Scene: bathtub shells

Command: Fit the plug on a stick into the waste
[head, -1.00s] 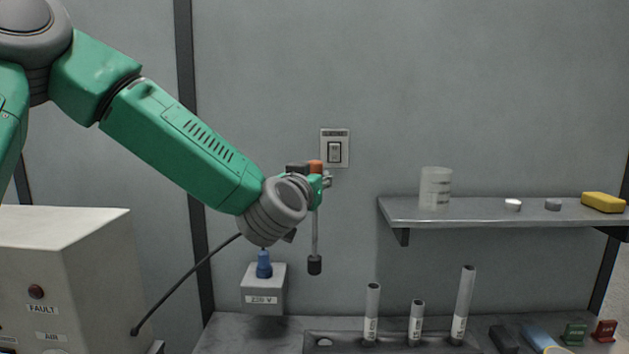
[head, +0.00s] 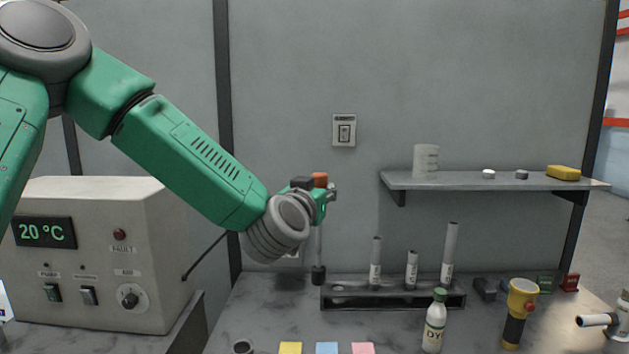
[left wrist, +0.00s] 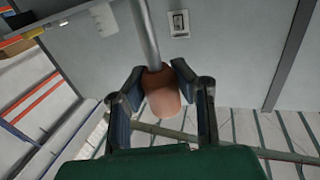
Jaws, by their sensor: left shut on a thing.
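The plug on a stick hangs upright in the head view, with an orange handle (head: 320,178), a thin grey rod (head: 319,240) and a dark plug (head: 319,276) at the bottom. My left gripper (head: 324,195) is shut around the handle. In the left wrist view, both fingers press the handle (left wrist: 162,96), and the rod runs away from it. The plug appears just left of the tube rack; its height over the counter is hard to judge. A dark round opening with a pale rim (head: 242,346), possibly the waste, is at the bottom left, partly cut off. My right gripper is out of view.
A rack (head: 390,300) with upright tubes stands right of the plug. A control box (head: 100,255) stands at left. A wall shelf (head: 490,181) is right. The front-left counter is fairly clear.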

